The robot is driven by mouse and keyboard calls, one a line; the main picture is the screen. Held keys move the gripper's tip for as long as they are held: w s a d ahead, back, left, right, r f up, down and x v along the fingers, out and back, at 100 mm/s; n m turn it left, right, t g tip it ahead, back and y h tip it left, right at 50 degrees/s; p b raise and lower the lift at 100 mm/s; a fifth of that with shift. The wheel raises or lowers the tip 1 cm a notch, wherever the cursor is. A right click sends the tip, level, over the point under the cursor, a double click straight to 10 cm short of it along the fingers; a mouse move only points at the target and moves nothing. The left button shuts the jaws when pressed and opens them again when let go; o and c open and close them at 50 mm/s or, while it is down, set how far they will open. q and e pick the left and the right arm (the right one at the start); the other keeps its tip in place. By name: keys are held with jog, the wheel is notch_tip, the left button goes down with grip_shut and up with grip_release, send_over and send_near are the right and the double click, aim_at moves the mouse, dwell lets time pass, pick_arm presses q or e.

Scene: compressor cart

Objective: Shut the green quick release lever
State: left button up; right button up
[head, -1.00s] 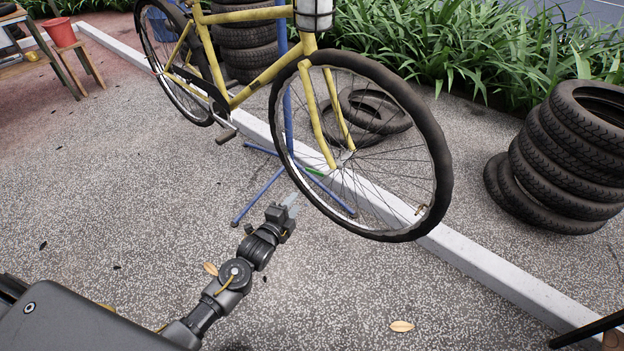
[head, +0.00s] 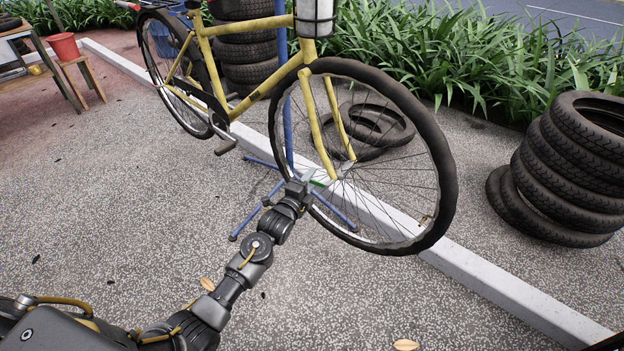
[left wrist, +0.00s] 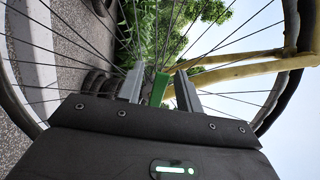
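The green quick release lever (head: 319,183) is at the front wheel's hub on the yellow bicycle (head: 238,97). In the left wrist view the lever (left wrist: 159,88) stands upright between my two fingers, with a visible gap on each side. My left gripper (head: 306,176) is at the near side of the wheel, right by the lever, and partly covers the hub area in the head view. It is open (left wrist: 159,90), its fingers on either side of the lever. Whether a finger touches the lever elsewhere is hidden. My right gripper is not in view.
The front wheel (head: 440,170) and its thin spokes surround the left gripper closely. A blue stand (head: 256,211) has legs on the ground beside the wheel. A white kerb (head: 480,273) runs behind. Stacked tyres (head: 565,170) stand at right. Open pavement lies in front.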

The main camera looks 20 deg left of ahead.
pick_arm(q)
jog(key=shift+w+d, duration=0.15)
jog(key=shift+w, duration=0.75)
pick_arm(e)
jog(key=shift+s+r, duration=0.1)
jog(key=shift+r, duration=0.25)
pick_arm(q)
grip_shut()
jog(key=m+h, duration=0.1)
jog(key=m+g+h+b, duration=0.1)
jog(key=h, duration=0.1)
jog(key=w+m+h, duration=0.1)
jog(key=shift+w+d+h, duration=0.1)
jog(key=shift+d+h, duration=0.2)
jog(key=shift+d, duration=0.05)
grip_release()
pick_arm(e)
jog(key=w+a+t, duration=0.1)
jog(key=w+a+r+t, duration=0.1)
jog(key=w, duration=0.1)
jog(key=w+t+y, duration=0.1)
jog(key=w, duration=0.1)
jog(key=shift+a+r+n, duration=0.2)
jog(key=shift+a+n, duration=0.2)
